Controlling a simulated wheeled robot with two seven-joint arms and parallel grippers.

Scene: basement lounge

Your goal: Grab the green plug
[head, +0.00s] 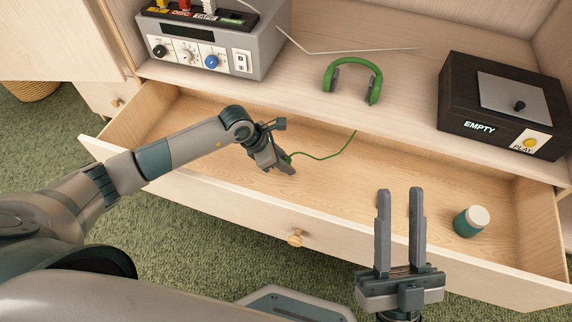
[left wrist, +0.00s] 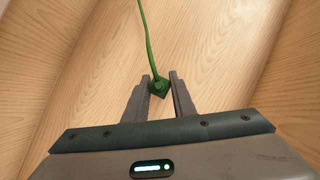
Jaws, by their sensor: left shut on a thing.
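The green plug (left wrist: 159,87) sits between the fingertips of my left gripper (left wrist: 160,86) in the left wrist view, with the jaws closed on it. Its green cord (left wrist: 147,35) runs away from it; in the head view the cord (head: 325,156) goes from my left gripper (head: 287,169) to the drawer's back edge. My left gripper is inside the open drawer; the plug itself is mostly hidden there by the fingers. My right gripper (head: 399,192) is open and empty over the drawer's front right part.
The open drawer (head: 215,178) holds a teal jar with a pale lid (head: 470,221) at right. On the shelf above are green headphones (head: 353,78), a grey device with knobs (head: 205,45) and a black box marked EMPTY (head: 500,122). The drawer's middle is clear.

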